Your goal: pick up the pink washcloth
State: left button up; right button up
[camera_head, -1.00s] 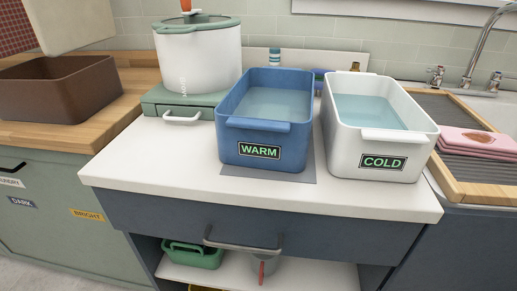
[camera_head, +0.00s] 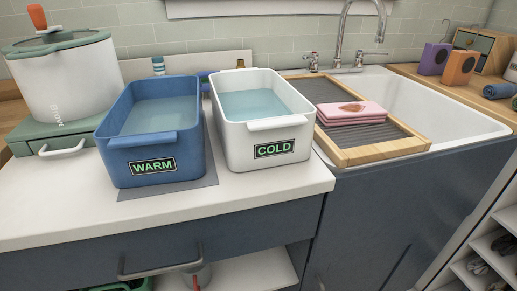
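The pink washcloth (camera_head: 351,112) lies folded in a flat stack on the ribbed, wood-framed drying board (camera_head: 392,143) beside the sink. It has a darker reddish-brown patch on its top. Nothing covers it. Neither of my grippers shows in the head view.
A blue WARM tub (camera_head: 154,146) and a white COLD tub (camera_head: 264,133), both with water, stand on the white counter (camera_head: 235,193) left of the board. A faucet (camera_head: 350,40) rises behind the sink basin (camera_head: 450,118). Purple (camera_head: 433,58) and orange (camera_head: 459,67) boxes stand at right.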

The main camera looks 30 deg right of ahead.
aim_at(331, 114)
jog(key=z, duration=1.45)
